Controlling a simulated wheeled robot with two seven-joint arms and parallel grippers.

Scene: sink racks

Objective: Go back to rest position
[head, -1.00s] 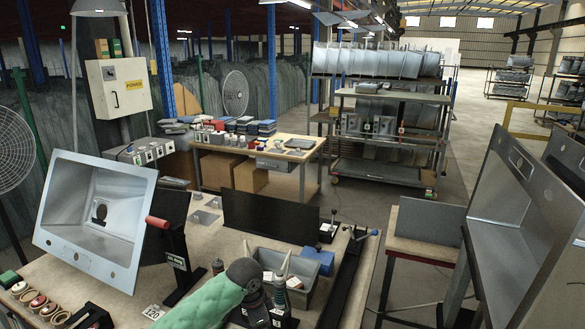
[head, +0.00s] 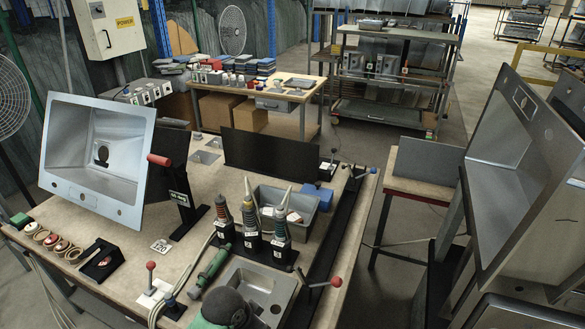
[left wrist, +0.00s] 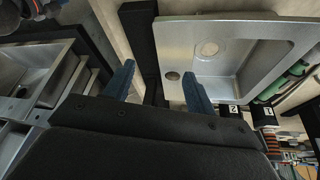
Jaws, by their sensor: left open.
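My left gripper (left wrist: 156,80) shows in the left wrist view with its two blue fingers apart and nothing held between them. It is over the bench near a small metal sink (left wrist: 218,76), which also shows at the bottom of the head view (head: 284,288). The left fingers do not show in the head view. My right gripper is in neither current view.
A large sink (head: 72,128) leans tilted at the bench's left. Several upright tools with red, grey and green parts (head: 250,222) stand mid-bench beside a grey bin (head: 264,194). A red-knobbed lever (head: 151,266) stands in front. Big metal sinks (head: 490,150) are at right.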

